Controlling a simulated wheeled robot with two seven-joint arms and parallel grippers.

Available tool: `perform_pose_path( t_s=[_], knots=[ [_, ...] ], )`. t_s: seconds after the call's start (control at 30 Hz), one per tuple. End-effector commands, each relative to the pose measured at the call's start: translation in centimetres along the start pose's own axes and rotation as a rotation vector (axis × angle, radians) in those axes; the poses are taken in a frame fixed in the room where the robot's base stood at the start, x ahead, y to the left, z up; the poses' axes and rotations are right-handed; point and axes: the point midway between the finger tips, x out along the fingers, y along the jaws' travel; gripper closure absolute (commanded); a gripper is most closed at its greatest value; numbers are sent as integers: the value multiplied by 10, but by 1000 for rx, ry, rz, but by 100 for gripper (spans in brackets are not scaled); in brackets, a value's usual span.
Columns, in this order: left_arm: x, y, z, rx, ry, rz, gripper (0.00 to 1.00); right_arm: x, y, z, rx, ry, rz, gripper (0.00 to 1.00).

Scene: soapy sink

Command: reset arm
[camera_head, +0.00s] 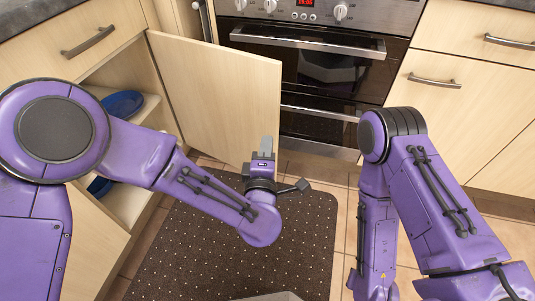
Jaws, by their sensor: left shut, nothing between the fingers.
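My left arm comes in from the left, bent at its purple wrist. Its grey gripper (266,145) is above the dotted floor mat, in front of the lower edge of the open cabinet door (222,95). The fingers are together with nothing between them. I cannot tell whether the gripper touches the door. My right arm (380,235) is on the right, folded with one link running down out of the bottom edge. Its gripper is out of view.
The open cabinet (125,75) at the left has shelves with blue dishes (123,104). An oven (310,75) with a horizontal handle stands at the back. Closed drawers (470,75) are at the right. The dark dotted mat (220,245) covers the middle floor.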

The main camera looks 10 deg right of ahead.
Motion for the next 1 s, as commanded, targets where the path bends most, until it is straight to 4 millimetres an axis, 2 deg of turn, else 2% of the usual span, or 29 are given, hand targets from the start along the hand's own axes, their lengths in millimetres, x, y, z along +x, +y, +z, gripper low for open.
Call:
perform_pose_path(
  t_s=[0.1, 0.2, 0.47, 0.57, 0.6, 0.67, 0.7, 0.77, 0.8, 0.87, 0.9, 1.0],
  knots=[
    [-21, 1, 9, 2, -3, 0, 100, -4, 0, -2, 0, 0, 0, 57],
    [-30, 1, 12, 0, -1, 0, 100, -5, 0, -2, 0, 0, 0, 57],
    [-34, 0, 13, 5, 1, 0, 100, -5, 0, -2, 0, 0, 0, 57],
    [-37, -11, 22, 122, -59, -43, 100, -5, 0, -2, 0, 0, 0, 57],
    [-41, -30, 14, 245, -97, -98, 100, -5, 0, -2, 0, 0, 0, 57],
    [-48, -66, -14, 407, -125, -204, 100, -4, 0, -2, 0, 0, 0, 57],
    [-56, -92, -37, 499, -140, -286, 100, -5, 0, -2, 0, 0, 0, 57],
    [-74, -132, -72, 618, -164, -420, 100, -5, 0, -2, 0, 0, 0, 57],
    [-90, -156, -96, 680, -177, -508, 100, -5, 0, -2, 0, 0, 0, 57],
    [-118, -189, -131, 757, -200, -642, 100, -5, 0, -2, 0, 0, 0, 57],
    [-138, -208, -152, 796, -215, -729, 100, -5, 0, -2, 0, 0, 0, 57],
    [-192, -244, -198, 860, -246, -926, 100, -5, 0, -2, 0, 0, 0, 57]
  ],
)
